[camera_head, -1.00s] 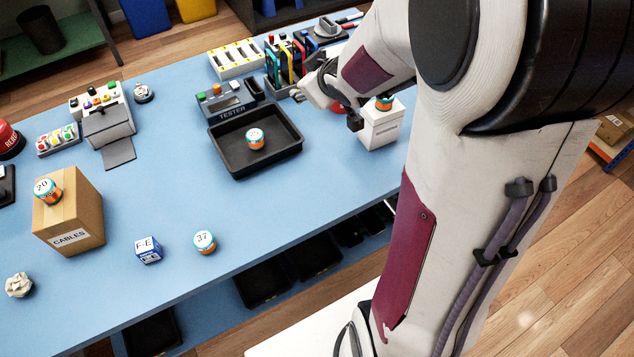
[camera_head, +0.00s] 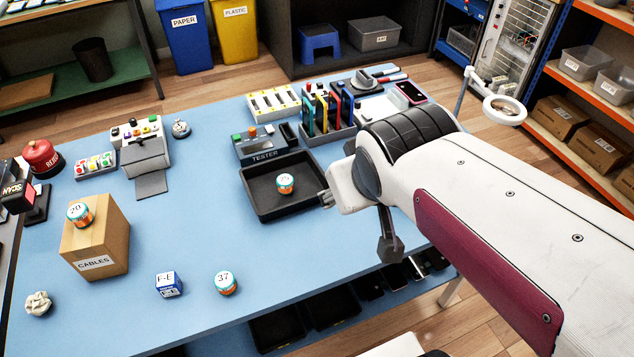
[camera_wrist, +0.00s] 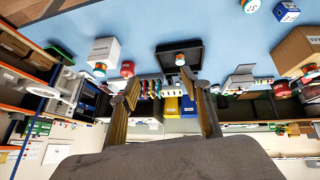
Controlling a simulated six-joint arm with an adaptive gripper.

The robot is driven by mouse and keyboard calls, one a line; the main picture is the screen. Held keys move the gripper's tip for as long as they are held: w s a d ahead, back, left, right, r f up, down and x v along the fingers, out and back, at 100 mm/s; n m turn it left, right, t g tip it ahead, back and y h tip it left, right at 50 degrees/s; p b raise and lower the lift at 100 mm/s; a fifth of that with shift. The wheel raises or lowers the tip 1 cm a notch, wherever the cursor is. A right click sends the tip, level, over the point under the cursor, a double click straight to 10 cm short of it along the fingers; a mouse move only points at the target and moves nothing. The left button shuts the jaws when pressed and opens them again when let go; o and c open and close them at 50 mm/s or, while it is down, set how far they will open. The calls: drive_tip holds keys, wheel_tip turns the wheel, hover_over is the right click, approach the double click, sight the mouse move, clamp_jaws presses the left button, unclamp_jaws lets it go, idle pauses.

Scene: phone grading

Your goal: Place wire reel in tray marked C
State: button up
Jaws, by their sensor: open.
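Several small round reels, orange and teal with white numbered tops, are in view. One marked 20 (camera_head: 80,214) sits on the cardboard CABLES box (camera_head: 112,232). One marked 37 (camera_head: 225,282) stands on the blue table. Another (camera_head: 285,183) stands inside the black tray (camera_head: 268,212) before the tester. A similar reel (camera_wrist: 100,69) shows at the white box (camera_wrist: 105,49) in the wrist view; my arm hides both in the head view. I cannot read a C on any tray. My gripper (camera_wrist: 160,79) is open and empty, its fingers apart, clear of the reels.
A blue F-E cube (camera_head: 168,284) stands left of reel 37. The tester (camera_head: 262,145), colored holders (camera_head: 325,110) and a button box (camera_head: 140,150) stand at the back. Dark trays (camera_head: 280,328) are below the front edge. The table's middle is clear.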

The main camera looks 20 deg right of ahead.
drive_tip(key=s+a+g+y, duration=0.1)
drive_tip(key=s+a, duration=0.4)
drive_tip(key=s, duration=0.3)
drive_tip(key=shift+f+y, duration=0.15)
drive_tip(key=shift+y, duration=0.25)
